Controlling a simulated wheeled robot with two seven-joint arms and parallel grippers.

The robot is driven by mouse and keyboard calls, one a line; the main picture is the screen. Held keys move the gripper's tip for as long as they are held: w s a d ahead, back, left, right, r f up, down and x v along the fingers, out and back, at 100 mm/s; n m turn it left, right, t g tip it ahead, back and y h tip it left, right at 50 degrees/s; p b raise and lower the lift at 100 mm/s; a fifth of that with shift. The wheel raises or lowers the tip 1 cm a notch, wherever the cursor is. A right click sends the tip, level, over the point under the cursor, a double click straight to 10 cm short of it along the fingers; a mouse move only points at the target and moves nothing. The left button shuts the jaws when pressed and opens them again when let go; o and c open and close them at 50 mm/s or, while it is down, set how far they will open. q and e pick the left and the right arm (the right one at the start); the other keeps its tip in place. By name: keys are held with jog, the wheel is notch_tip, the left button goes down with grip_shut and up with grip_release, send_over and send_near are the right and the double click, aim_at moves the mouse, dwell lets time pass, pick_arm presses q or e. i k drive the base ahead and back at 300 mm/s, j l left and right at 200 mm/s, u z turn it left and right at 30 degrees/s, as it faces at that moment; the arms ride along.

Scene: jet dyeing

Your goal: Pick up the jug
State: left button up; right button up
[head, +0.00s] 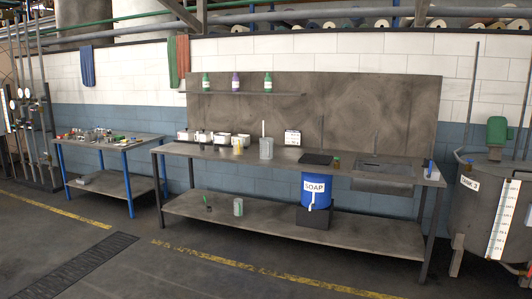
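A grey jug-like container (266,148) stands upright on the long metal workbench (225,152), near its middle, with a thin pale rod rising at its rim. A second, grey-green jug-like container (238,207) stands upright on the bench's lower shelf (270,220), left of the blue soap drum. Both are small in the picture, and I cannot tell which is the jug or see a handle clearly. Neither of my grippers is in the head view.
A sink (384,175) is at the bench's right. Left stands a cluttered blue-legged table (108,142); right, Tank 3 (480,210). The floor (190,270) in front is clear, with a drain grate (75,265).

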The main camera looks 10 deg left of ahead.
aim_at(239, 147)
jog(key=i+j+u, duration=0.4)
jog(key=i, duration=0.55)
jog(key=i+j+u, duration=0.1)
jog(key=i+u, duration=0.35)
jog(key=i, duration=3.2)
jog(key=i+j+z, duration=0.15)
jog(key=i+z, duration=0.3)
jog(key=i, duration=0.25)
jog(key=i+j+z, duration=0.45)
jog(key=i, duration=0.25)
jog(key=i+j+z, duration=0.4)
jog(key=i+j, duration=0.2)
jog(key=i+j+z, duration=0.45)
jog(key=j, duration=0.35)
